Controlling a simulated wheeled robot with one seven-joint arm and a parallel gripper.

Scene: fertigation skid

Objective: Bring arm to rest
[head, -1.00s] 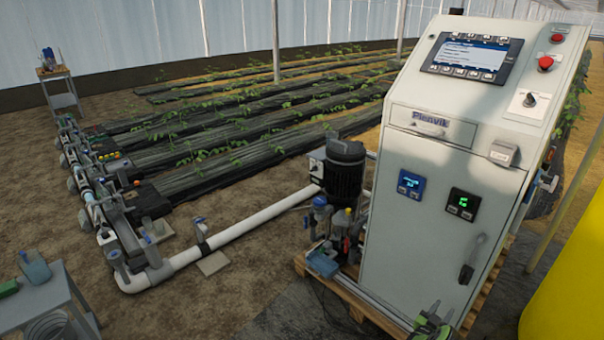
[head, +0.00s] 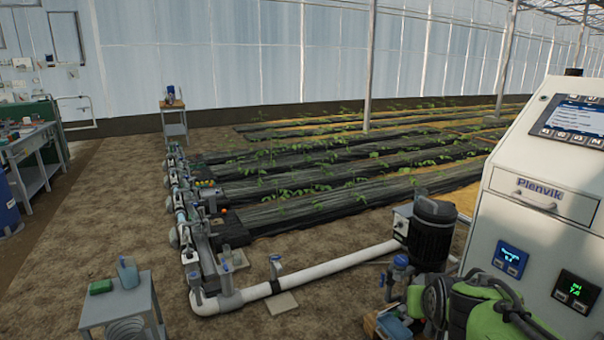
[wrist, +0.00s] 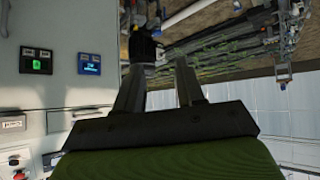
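My gripper (wrist: 159,72) shows in the wrist view with its two dark fingers apart and nothing seen between them. The wrist view is upside down. My green and black arm (head: 490,308) shows at the lower right of the head view, in front of the white control cabinet (head: 548,170). The gripper's fingers cannot be made out in the head view. The cabinet's face also fills the left of the wrist view (wrist: 50,95), to the side of the fingers.
A black pump motor (head: 432,235) stands left of the cabinet, close to my arm in the picture. A white pipe (head: 325,264) runs from it to a valve manifold (head: 190,225). A small grey table (head: 118,305) stands front left, a workbench (head: 35,150) further back. Bare soil lies between.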

